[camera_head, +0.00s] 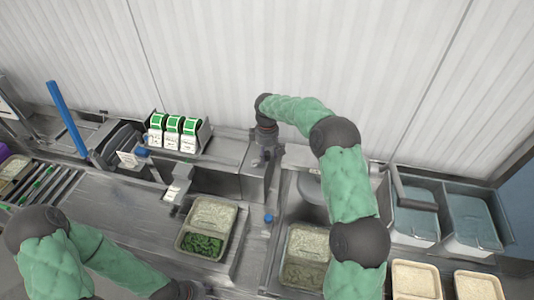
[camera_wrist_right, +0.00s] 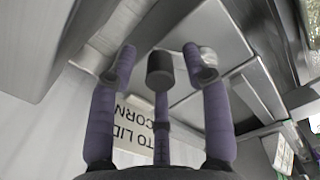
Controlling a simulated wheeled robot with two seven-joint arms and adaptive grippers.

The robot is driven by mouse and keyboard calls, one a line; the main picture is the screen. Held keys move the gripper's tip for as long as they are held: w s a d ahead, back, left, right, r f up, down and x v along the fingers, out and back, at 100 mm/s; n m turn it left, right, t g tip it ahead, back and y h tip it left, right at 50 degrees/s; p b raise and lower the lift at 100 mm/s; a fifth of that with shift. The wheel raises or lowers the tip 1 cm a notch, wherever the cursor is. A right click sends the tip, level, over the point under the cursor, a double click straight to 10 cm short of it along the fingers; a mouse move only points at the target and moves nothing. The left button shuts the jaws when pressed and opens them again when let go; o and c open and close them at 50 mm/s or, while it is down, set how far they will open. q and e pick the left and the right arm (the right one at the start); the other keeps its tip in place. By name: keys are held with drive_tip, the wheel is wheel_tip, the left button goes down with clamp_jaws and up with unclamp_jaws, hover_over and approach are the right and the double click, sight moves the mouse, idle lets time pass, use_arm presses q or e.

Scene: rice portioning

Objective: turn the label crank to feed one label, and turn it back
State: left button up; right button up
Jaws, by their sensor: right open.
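My right gripper (camera_head: 267,148) points down beside a steel box (camera_head: 228,184) at the back middle of the counter. In the right wrist view its purple fingers (camera_wrist_right: 160,62) are spread open. A dark cylindrical knob (camera_wrist_right: 160,72), which looks like the crank's handle, appears between the fingertips; I cannot tell whether they touch it. In the head view the hand hides the crank. Green-and-white label rolls (camera_head: 172,133) stand in a holder left of the box. My left gripper (camera_head: 185,291) is at the bottom edge, partly cut off, its fingers unclear.
A two-part tray (camera_head: 207,228) with rice and green food sits in front of the box. Another tray (camera_head: 305,253) lies partly behind my right arm. A blue post (camera_head: 68,120) rises at left. A wall closes the back.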

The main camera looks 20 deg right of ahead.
sight(267, 152)
wheel_tip(267, 152, up, 12)
idle(0.5)
drive_tip(key=shift+f, duration=0.1)
